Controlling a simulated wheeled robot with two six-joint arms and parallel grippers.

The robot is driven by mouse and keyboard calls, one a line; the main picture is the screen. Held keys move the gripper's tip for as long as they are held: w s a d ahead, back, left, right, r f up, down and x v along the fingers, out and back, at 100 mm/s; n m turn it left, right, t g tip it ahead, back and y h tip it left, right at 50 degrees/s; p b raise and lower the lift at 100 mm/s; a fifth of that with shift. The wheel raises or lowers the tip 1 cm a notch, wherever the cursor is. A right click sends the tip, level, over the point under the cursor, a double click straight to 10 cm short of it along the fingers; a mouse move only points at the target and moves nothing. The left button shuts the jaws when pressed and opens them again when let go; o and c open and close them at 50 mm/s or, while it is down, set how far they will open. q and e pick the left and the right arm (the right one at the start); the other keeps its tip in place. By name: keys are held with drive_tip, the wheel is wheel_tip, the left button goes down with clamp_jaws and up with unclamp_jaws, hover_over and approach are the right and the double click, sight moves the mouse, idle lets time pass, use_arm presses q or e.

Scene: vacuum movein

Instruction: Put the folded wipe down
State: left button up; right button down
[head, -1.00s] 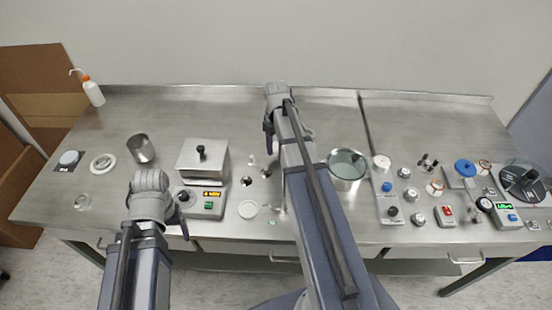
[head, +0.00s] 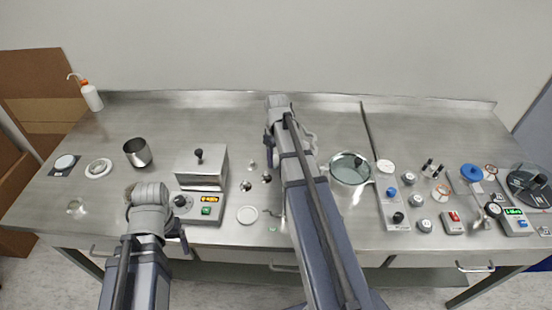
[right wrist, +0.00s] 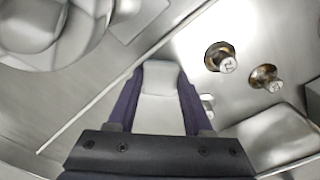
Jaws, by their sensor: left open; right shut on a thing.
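The folded wipe (right wrist: 160,82) is a pale grey-white flat piece between the two fingers of my right gripper (right wrist: 160,92) in the right wrist view. The gripper is shut on it. In the head view my right arm reaches over the middle of the bench, with the right gripper (head: 268,143) mostly hidden by its own wrist; the wipe cannot be made out there. My left gripper (head: 184,240) is low at the left, by the bench's front edge, near the boxy device with a lit display (head: 198,205). It is open, and nothing shows in it.
Two small metal pieces (right wrist: 221,57) stand right of the right gripper in the wrist view. Several small parts crowd the right side. The back is mostly clear.

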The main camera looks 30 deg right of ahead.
sight(275, 161)
drive_tip(key=shift+c, duration=1.5)
unclamp_jaws()
drive_tip(key=shift+s+a, duration=0.1)
drive_tip(key=shift+s, duration=0.05)
drive_tip(key=shift+r+p, duration=0.3)
drive_tip(key=shift+p, duration=0.25)
wheel_tip(275, 161, up, 12)
drive_tip(key=p, duration=1.1)
drive_tip(key=shift+f+p, duration=0.15)
drive_tip(key=shift+p, duration=0.15)
drive_tip(key=s+a, duration=0.5)
drive_tip(key=a, duration=0.4)
drive_tip(key=s+a, duration=0.5)
drive_tip(key=a, duration=0.5)
drive_tip(key=s+a+n+h, duration=0.1)
drive_tip(key=s+a, duration=0.4)
drive_tip(key=a, duration=0.4)
drive_tip(key=shift+s+a, duration=0.25)
drive_tip(key=shift+s, duration=0.05)
drive_tip(key=shift+o, duration=0.5)
